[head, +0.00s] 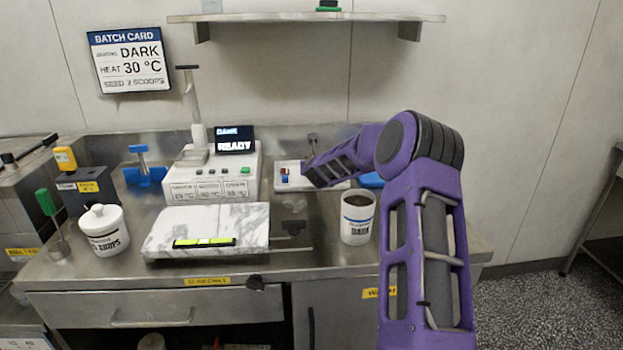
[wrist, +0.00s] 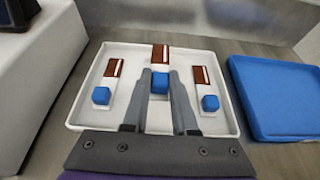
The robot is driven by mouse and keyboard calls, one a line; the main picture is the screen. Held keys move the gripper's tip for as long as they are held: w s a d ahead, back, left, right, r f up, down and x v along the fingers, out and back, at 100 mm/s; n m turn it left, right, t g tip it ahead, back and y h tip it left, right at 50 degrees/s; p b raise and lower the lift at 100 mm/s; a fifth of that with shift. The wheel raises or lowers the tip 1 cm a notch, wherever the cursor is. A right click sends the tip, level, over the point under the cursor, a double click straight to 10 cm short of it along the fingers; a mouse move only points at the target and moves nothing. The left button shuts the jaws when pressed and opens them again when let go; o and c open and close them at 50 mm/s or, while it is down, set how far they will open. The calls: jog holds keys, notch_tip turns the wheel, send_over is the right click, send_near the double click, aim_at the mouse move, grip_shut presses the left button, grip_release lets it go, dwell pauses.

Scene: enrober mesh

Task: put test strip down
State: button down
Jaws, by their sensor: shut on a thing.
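My gripper (wrist: 160,88) is shut on the blue block of the middle test strip (wrist: 160,57) in the wrist view. This strip is white with a brown coated far end that reaches to the tray's back rim. It is over the white tray (wrist: 218,52); whether it touches the tray floor is hard to tell. Two similar strips lie in the tray, a left strip (wrist: 112,72) and a right strip (wrist: 202,82), each with a blue block. In the head view the white tray (head: 282,187) shows at the back, and my arm hides the gripper.
A blue tray (wrist: 275,95) lies right of the white tray. In the head view, a cup of dark liquid (head: 356,225) stands in front, and a marble slab (head: 165,225) and a white machine (head: 210,190) with a READY display are to the left.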

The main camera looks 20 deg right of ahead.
jog(key=shift+f, duration=1.9)
jog(key=shift+b, duration=0.3)
jog(key=shift+f, duration=0.2)
jog(key=c, duration=0.7)
grip_release()
jog(key=shift+r, duration=0.1)
jog(key=shift+r, duration=0.2)
jog(key=shift+s+a, duration=0.1)
jog(key=shift+s, duration=0.25)
jog(key=v, duration=1.1)
jog(key=shift+s, duration=0.1)
